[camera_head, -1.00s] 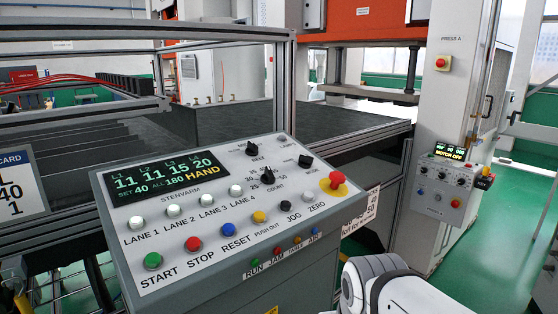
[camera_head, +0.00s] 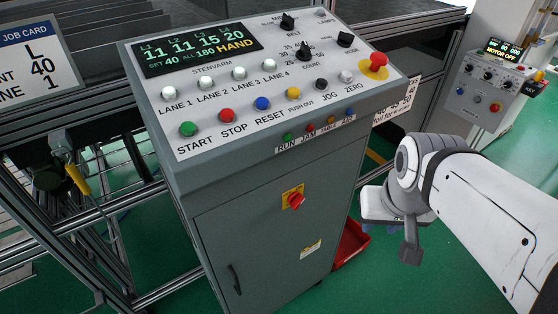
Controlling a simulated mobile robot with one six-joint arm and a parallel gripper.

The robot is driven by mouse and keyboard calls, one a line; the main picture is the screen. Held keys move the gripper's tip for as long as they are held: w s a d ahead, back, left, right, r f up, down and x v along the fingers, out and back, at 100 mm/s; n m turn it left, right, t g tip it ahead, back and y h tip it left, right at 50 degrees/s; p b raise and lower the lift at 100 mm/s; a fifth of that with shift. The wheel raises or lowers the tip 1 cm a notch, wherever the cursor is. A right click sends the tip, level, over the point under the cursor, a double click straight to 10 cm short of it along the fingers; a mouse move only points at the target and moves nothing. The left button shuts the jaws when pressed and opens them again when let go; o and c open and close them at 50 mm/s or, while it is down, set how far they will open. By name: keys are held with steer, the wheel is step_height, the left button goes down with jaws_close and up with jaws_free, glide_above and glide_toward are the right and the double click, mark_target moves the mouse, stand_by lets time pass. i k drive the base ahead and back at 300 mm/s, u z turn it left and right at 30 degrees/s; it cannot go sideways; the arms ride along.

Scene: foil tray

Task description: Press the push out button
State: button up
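The push out button is a small yellow button (camera_head: 293,93) on the sloped top of the grey control console (camera_head: 262,190). It sits above its PUSH OUT label, between the blue RESET button (camera_head: 262,103) and the black JOG button (camera_head: 321,84). Nothing covers it. My white arm comes in from the right. My gripper (camera_head: 410,248) hangs at its end, right of the console and lower than the panel, well apart from the button. A dark grey finger points down; whether the fingers are open or shut does not show.
A red mushroom button (camera_head: 374,62) stands at the panel's right end. A green START button (camera_head: 188,129) and red STOP button (camera_head: 227,115) are to the left. A red rotary switch (camera_head: 294,200) is on the console's front. A red bin (camera_head: 352,246) lies beside the console on green floor.

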mark_target(293, 92)
steer(key=z, duration=2.7)
steer(key=k, duration=2.9)
steer(key=u, duration=1.5)
steer(key=i, duration=0.5)
steer(key=z, duration=0.05)
